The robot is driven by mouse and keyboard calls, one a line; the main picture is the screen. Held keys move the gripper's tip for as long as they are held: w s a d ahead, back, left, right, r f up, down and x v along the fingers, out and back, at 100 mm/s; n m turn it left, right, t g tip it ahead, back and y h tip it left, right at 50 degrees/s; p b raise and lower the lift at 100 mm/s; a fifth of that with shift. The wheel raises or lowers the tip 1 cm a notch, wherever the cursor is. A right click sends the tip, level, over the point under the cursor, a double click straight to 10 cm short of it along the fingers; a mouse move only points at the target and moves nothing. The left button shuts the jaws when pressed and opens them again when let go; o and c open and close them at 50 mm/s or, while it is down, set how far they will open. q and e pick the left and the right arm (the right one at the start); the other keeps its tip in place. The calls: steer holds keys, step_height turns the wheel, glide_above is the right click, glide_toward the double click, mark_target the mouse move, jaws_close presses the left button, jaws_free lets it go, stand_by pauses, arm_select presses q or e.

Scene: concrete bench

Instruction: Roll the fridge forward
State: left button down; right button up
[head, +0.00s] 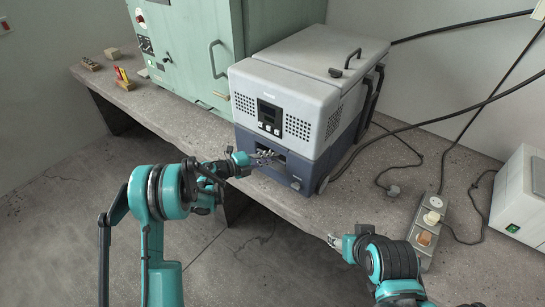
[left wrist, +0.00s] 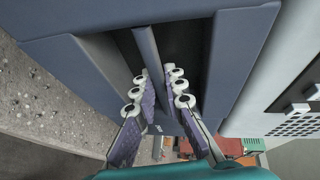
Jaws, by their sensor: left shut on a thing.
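The fridge (head: 300,85) is a box with a pale grey top and a blue-grey lower part, standing on the concrete bench in the head view. It has a small dark display on its front, a lid handle on top and a recess low in front. My left gripper (head: 268,158) reaches into that recess. In the left wrist view its two fingers (left wrist: 158,98) are shut on a blue-grey bar, the fridge handle (left wrist: 148,55), with a finger on each side. My right gripper (head: 335,241) is low over the bench's front edge, apart from the fridge; its finger gap is too small to read.
A green cabinet (head: 190,50) stands close to the fridge's left. A power strip (head: 428,230) with plugs, loose black cables (head: 410,125) and a white box (head: 520,195) lie to the right. Small blocks (head: 112,53) sit far left. Bench in front of the fridge is a narrow strip.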

arm_select(q)
steer(key=c, duration=1.9)
jaws_free()
steer(key=shift+s+a+f, duration=0.15)
steer(key=shift+s+f, duration=0.05)
steer(key=shift+s, duration=0.05)
steer(key=shift+o, duration=0.2)
steer(key=shift+r, duration=0.15)
steer(key=shift+a, duration=0.1)
steer(key=v, duration=1.2)
